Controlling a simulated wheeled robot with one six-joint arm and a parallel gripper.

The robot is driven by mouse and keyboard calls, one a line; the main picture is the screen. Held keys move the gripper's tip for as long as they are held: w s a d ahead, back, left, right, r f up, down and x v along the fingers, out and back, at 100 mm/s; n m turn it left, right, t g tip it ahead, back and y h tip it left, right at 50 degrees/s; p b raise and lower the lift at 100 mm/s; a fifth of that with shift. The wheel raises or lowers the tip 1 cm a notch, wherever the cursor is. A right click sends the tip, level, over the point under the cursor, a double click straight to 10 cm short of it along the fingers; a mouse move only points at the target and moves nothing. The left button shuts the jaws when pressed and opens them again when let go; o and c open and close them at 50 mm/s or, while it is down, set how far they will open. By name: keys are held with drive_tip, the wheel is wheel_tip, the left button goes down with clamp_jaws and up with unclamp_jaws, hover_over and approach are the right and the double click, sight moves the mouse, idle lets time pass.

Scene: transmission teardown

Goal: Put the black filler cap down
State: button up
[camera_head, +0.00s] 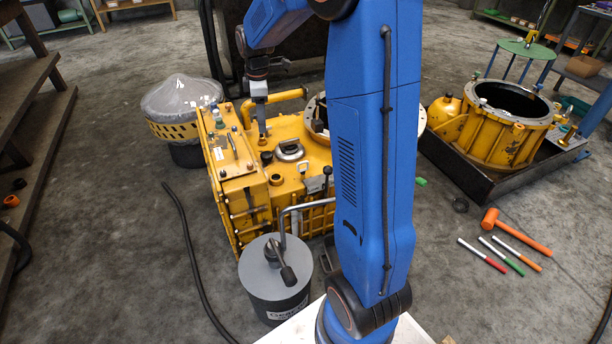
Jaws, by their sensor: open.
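A yellow transmission housing (235,195) stands on the floor left of centre. A small black round cap (266,157), likely the black filler cap, sits on its top face. My gripper (262,134) points down just above and behind this cap, and looks clear of it. Its jaws are open, with nothing visible between them. The fingers are small in this view, so the exact gap to the cap cannot be told. My blue arm hides the right part of the housing.
A grey drum (272,290) with a hand pump stands in front of the housing. A second yellow housing (505,120) sits in a black tray (470,172) at right. An orange mallet (515,232) and markers lie on the floor. Floor at left is mostly clear, crossed by a black hose (192,250).

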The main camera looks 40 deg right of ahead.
drive_tip(key=s+a+r+m+t, duration=0.1)
drive_tip(key=s+a+r+m, duration=0.15)
drive_tip(key=s, duration=0.65)
drive_tip(key=s+a+r+m+t, duration=0.15)
drive_tip(key=s+r+m, duration=0.25)
drive_tip(key=s, duration=0.6)
drive_tip(key=s+a+r+m, duration=0.3)
drive_tip(key=s, duration=0.6)
drive_tip(key=s+a+f+m+t, duration=0.1)
drive_tip(key=s+f+m, duration=0.1)
drive_tip(key=s, duration=0.8)
drive_tip(key=shift+a+m, duration=0.25)
drive_tip(key=shift+m, duration=0.4)
